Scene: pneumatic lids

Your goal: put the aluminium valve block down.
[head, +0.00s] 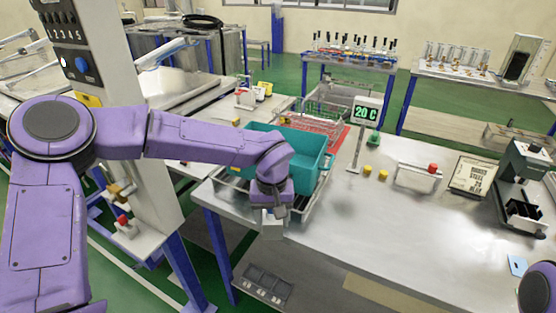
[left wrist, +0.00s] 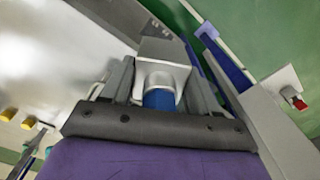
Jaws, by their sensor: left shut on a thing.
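The aluminium valve block (head: 271,230) is a small pale grey block under my left gripper (head: 272,212), near the front left edge of the steel table (head: 345,235). In the left wrist view the block (left wrist: 163,50) has a square grey top, a round silver neck and a blue part (left wrist: 160,99). My left gripper (left wrist: 157,85) is shut on it, with one finger on each side. The fingers hide part of the block, and I cannot tell whether it touches the table. My right gripper is out of view.
A teal crate (head: 312,148) stands right behind my left gripper, with a metal rack beside it. A display reading 20 C (head: 366,112) stands on a post. Yellow buttons (head: 368,171) and a red-buttoned box (head: 415,178) lie further right. The table's middle is clear.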

